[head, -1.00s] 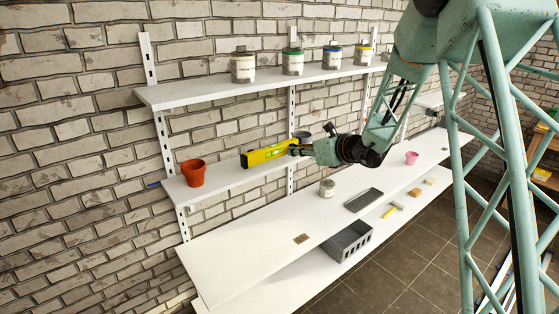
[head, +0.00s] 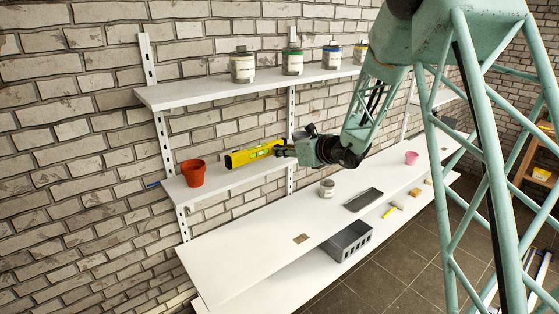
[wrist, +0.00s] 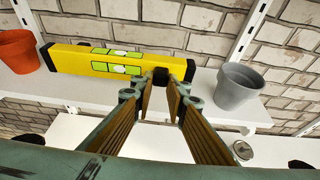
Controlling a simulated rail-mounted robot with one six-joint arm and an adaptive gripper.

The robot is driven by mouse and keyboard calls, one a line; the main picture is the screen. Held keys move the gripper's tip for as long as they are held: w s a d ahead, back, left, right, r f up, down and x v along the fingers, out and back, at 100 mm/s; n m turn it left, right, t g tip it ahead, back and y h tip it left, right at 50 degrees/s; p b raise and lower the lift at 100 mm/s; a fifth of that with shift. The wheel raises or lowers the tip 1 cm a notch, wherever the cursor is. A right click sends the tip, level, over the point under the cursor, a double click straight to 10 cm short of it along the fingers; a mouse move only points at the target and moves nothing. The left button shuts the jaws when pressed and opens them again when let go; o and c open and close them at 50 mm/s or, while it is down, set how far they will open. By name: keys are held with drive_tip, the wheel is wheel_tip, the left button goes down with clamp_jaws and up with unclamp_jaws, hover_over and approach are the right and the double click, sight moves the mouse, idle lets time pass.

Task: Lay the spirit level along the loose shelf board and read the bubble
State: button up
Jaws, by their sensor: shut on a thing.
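The yellow spirit level (head: 252,156) is gripped at its right end by my gripper (head: 285,150), beside the terracotta pot. In the wrist view the level (wrist: 75,62) runs leftward from the jaws (wrist: 173,80), with green vial windows (wrist: 115,68) facing me; the bubble is too small to read. The level is over the short middle white shelf board (head: 215,184), roughly along its length. I cannot tell whether it touches the board. In the wrist view the board (wrist: 25,87) shows below the level.
The terracotta pot (head: 193,172) stands left of the level, close to its end. A grey pot (wrist: 238,86) stands right of the jaws. Paint tins (head: 292,62) line the upper shelf. The lower worktop (head: 250,245) holds a tin (head: 327,188) and a dark tray (head: 363,200).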

drive_tip(key=shift+a, duration=0.5)
drive_tip(key=shift+d+f, duration=0.1)
drive_tip(key=shift+f, duration=1.7)
drive_tip(key=o, duration=0.8)
drive_tip(key=shift+v, duration=6)
drive_tip(key=shift+r, duration=0.15)
